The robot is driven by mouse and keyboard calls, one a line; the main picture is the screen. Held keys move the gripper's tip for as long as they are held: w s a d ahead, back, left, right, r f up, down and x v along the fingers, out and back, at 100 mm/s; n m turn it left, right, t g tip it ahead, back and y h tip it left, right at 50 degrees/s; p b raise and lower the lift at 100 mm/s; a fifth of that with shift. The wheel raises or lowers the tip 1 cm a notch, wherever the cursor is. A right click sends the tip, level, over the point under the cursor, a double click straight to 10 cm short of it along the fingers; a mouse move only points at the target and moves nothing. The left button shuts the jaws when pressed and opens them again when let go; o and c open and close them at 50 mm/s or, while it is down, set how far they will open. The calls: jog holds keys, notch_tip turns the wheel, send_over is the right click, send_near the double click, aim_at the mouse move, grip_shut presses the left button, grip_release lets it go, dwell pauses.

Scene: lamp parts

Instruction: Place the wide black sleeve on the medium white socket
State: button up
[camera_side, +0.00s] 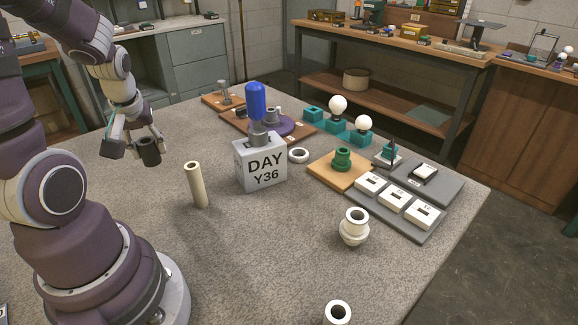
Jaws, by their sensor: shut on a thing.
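The wide black sleeve (149,153) is a short, dark, hollow cylinder. My gripper (136,145) is shut on it and holds it in the air over the left side of the table, slightly tilted. A white socket (354,228) with an open round top and a wider lower body stands upright at the right front of the table, well apart from my gripper. Another white piece with a round opening (338,312) is cut off by the bottom edge. I cannot tell for sure which of these is the medium one.
A tall cream tube (197,186) stands between my gripper and the sockets. A block marked DAY Y36 (261,166) with a blue-topped part stands mid-table, beside a white ring (299,156). A green socket (342,159) stands on a wooden board. The front middle is clear.

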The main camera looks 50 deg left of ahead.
aim_at(146, 141)
notch_tip(146, 141, up, 6)
jog(key=shift+r, duration=0.2)
jog(key=w+d+m+t+h, duration=0.2)
jog(key=w+d+m, duration=0.5)
jog(key=d, duration=0.3)
jog(key=d+m+h, duration=0.3)
jog(key=d+m, duration=0.6)
jog(key=d, duration=0.7)
notch_tip(146, 141, down, 5)
jog(key=shift+t, duration=0.4)
jog(key=w+d+f, duration=0.1)
jog(key=w, duration=0.3)
jog(key=w+d+f, duration=0.2)
jog(key=w, duration=0.3)
jog(key=w+d+f, duration=0.1)
jog(key=w+d, duration=0.1)
jog(key=w, duration=0.3)
jog(key=shift+w+f, duration=0.1)
jog(key=shift+f, duration=0.4)
jog(key=shift+f, duration=0.1)
